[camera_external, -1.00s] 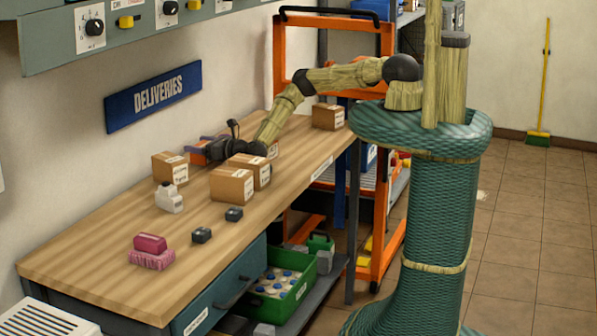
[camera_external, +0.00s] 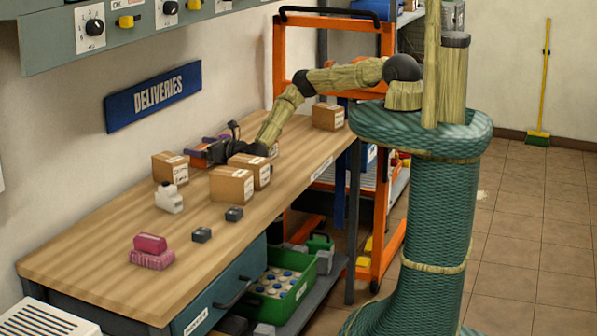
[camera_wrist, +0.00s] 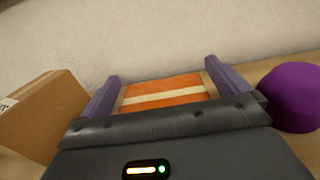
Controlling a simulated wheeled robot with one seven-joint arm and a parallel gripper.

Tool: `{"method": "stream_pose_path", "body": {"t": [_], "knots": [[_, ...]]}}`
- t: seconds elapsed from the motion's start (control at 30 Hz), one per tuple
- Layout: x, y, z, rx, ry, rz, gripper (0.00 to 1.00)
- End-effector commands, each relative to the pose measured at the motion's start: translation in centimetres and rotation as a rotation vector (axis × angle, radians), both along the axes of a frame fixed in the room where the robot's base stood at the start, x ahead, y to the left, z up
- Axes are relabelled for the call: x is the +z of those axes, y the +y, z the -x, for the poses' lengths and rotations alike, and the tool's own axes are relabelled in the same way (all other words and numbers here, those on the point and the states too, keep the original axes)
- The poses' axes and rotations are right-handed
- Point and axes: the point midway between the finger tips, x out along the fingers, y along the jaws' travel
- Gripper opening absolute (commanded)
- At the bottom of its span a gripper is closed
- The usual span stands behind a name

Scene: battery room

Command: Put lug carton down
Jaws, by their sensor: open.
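An orange carton with a cream stripe (camera_wrist: 165,91), which I take to be the lug carton, lies between the purple fingers of my gripper (camera_wrist: 162,78) in the wrist view. The fingers are open on either side of it; I cannot tell whether either one touches it. In the external view my gripper (camera_external: 207,148) is low over the wooden bench (camera_external: 110,275) near the wall, behind the brown boxes. The orange carton shows there only as a small patch (camera_external: 197,156), mostly hidden by the gripper.
Brown boxes (camera_external: 231,185) stand close in front of my gripper, and another brown box (camera_external: 170,167) stands to its left. A brown box also shows at left in the wrist view (camera_wrist: 45,115), with a purple rounded thing (camera_wrist: 292,96) at right. The bench's front left is mostly clear.

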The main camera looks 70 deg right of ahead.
Motion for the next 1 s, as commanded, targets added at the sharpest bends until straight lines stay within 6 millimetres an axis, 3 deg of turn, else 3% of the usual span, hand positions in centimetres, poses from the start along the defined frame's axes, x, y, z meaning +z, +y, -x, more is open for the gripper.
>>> {"method": "stream_pose_path", "body": {"t": [0.5,1.0], "knots": [[0.7,0.1,6.8,0.0,-0.006,-0.004,1.0],[0.9,0.0,7.3,-0.002,-0.007,-0.004,1.0]]}}
